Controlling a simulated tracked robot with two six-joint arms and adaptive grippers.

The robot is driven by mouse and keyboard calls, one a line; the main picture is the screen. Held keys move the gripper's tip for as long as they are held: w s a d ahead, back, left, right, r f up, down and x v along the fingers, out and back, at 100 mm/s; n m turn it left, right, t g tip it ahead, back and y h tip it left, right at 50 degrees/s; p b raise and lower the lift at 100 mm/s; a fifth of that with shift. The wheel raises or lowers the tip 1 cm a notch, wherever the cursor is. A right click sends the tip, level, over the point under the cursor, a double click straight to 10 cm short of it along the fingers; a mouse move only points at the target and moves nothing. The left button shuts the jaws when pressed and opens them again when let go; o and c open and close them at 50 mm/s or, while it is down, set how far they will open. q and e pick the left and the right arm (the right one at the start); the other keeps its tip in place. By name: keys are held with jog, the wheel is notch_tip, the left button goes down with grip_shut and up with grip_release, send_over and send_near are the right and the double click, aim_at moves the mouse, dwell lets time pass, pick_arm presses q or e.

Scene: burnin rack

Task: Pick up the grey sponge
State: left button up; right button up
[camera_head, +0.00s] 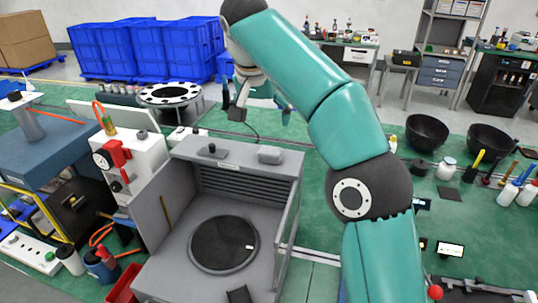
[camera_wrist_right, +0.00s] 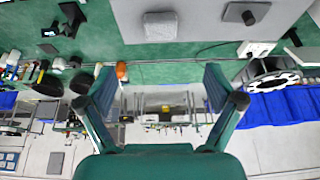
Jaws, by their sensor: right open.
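The grey sponge (camera_head: 270,155) is a small rounded block lying on the flat top of a grey open-fronted cabinet (camera_head: 190,150). The sponge also shows in the right wrist view (camera_wrist_right: 160,26), near the top edge and roughly centred between the fingers. My right gripper (camera_head: 262,110) is beyond and above the sponge in the head view, partly hidden behind its own arm. In the right wrist view my right gripper (camera_wrist_right: 160,88) has its teal fingers wide apart with nothing between them. It is apart from the sponge. My left gripper is not in view.
A small dark knob (camera_head: 211,149) stands left of the sponge on the cabinet top. A white machine with a gauge (camera_head: 127,165) stands left of the cabinet. A round perforated plate (camera_head: 169,95) is behind. Black bowls (camera_head: 427,133) and bottles stand on the green bench at right.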

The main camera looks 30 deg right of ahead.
jog(key=b, duration=0.2)
send_over(270, 150)
jog(key=s+a, duration=0.1)
jog(key=a, duration=0.1)
jog(key=f, duration=0.8)
jog(key=shift+a, duration=0.2)
jog(key=shift+s+d+f, duration=0.15)
jog(key=shift+s+f, duration=0.05)
jog(key=shift+f, duration=0.1)
jog(key=shift+w+d+f, duration=0.1)
jog(key=shift+w+f, duration=0.05)
jog(key=shift+f, duration=0.05)
jog(key=x, duration=0.4)
jog(key=shift+s+d+p, duration=0.2)
jog(key=shift+p, duration=0.1)
jog(key=shift+w+f, duration=0.2)
jog(key=shift+f, duration=0.3)
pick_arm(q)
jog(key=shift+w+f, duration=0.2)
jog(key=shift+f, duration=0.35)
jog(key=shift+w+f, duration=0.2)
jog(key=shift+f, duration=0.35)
pick_arm(e)
jog(key=c, duration=0.9)
